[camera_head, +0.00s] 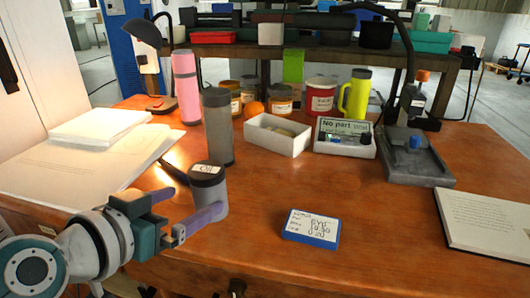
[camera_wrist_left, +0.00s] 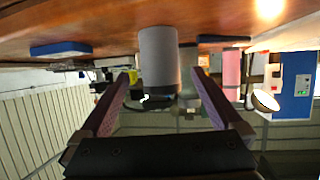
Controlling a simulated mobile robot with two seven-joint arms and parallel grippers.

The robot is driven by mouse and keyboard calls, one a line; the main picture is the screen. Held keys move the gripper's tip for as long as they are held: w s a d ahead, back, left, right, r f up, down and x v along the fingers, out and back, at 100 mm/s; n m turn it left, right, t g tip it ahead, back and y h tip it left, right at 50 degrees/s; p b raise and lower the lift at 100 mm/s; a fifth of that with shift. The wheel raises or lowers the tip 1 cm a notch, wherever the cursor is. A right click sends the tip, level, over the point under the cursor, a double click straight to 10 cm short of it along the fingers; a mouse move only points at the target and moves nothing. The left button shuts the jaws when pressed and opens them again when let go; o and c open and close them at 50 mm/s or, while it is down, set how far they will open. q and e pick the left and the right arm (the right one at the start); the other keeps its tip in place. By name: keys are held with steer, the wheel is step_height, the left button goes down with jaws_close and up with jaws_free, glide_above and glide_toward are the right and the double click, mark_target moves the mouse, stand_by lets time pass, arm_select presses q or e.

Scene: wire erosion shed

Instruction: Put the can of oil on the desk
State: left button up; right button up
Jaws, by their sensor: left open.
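The can of oil (camera_head: 209,187) is a grey cylinder with a dark lid labelled "Oil". It stands upright on the wooden desk (camera_head: 270,193), near the front left. My left gripper (camera_head: 204,198) is open, with one finger on each side of the can; contact cannot be told. In the left wrist view, which looks upside down, the pale can (camera_wrist_left: 157,58) shows between the spread fingertips (camera_wrist_left: 160,84). My right gripper is not in view.
A tall grey cylinder (camera_head: 217,130) stands just behind the can. A blue-edged card block (camera_head: 312,228) lies right of the can. Papers (camera_head: 70,175) cover the left side.

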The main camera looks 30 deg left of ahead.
arm_select(q)
steer(key=shift+v, duration=0.95)
steer(key=s+d+m+g+h, duration=0.2)
steer(key=s+d+g+h, duration=0.1)
steer(key=d, duration=0.3)
steer(key=s+d+g+y, duration=0.1)
steer(key=s+g, duration=0.5)
steer(key=s, duration=0.7)
steer(key=shift+s+d+f+m+g+y, duration=0.3)
steer(key=shift+s+d+m+g+y, duration=0.1)
steer(key=shift+d, duration=0.45)
